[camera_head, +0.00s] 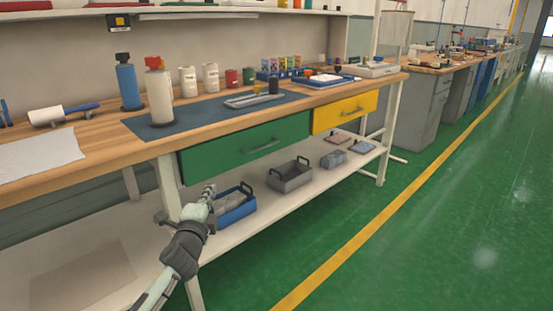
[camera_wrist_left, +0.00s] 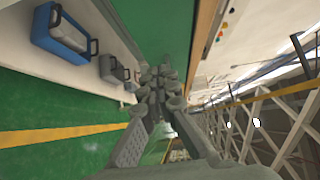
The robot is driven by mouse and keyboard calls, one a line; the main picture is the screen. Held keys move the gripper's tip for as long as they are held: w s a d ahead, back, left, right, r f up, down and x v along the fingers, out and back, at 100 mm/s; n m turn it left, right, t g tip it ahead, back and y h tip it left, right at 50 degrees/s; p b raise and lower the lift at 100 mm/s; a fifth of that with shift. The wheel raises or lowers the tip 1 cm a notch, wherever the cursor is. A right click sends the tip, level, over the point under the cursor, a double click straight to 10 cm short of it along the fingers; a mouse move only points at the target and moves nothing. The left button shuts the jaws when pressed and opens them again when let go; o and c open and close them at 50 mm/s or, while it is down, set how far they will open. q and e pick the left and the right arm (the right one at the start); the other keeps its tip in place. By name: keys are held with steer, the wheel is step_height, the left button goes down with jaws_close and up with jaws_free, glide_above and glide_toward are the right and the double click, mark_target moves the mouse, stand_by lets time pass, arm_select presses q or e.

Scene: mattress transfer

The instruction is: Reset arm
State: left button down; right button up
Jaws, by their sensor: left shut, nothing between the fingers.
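My left gripper (camera_head: 209,192) reaches in from the bottom of the head view, in front of the workbench near its left front leg. It is below the green drawer (camera_head: 250,146) and overlaps the blue bin (camera_head: 238,211) on the lower shelf in the picture. In the left wrist view the fingers of this gripper (camera_wrist_left: 157,78) are closed together with nothing between them. The wrist view is turned on its side. My right gripper is in neither view.
The wooden workbench (camera_head: 100,151) carries bottles, jars and trays on and around a dark mat (camera_head: 190,121). A yellow drawer (camera_head: 345,112) is beside the green one. A grey bin (camera_head: 290,177) sits on the lower shelf. The green floor (camera_head: 440,230) to the right is clear.

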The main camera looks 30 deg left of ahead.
arm_select(q)
steer(key=s+d+f+n+g+h, duration=0.1)
steer(key=s+d+f+n+g, duration=0.15)
steer(key=f, duration=0.45)
steer(key=s+d+f+n+g, duration=0.2)
steer(key=s+f, duration=0.2)
steer(key=f, duration=0.3)
steer(key=s+d+f+n+g+h, duration=0.1)
steer(key=s+d+f+n+g, duration=0.2)
steer(key=f, duration=0.4)
steer(key=s+d+f+n+g+h, duration=0.2)
steer(key=s+d+f, duration=0.4)
steer(key=s, duration=0.3)
steer(key=s+d+f+n+g+h, duration=0.2)
steer(key=s+d+f+g, duration=0.2)
steer(key=s+d+f, duration=0.2)
steer(key=s, duration=0.2)
steer(key=shift+s+f, duration=0.25)
steer(key=shift+s, duration=0.1)
steer(key=shift+a, duration=0.1)
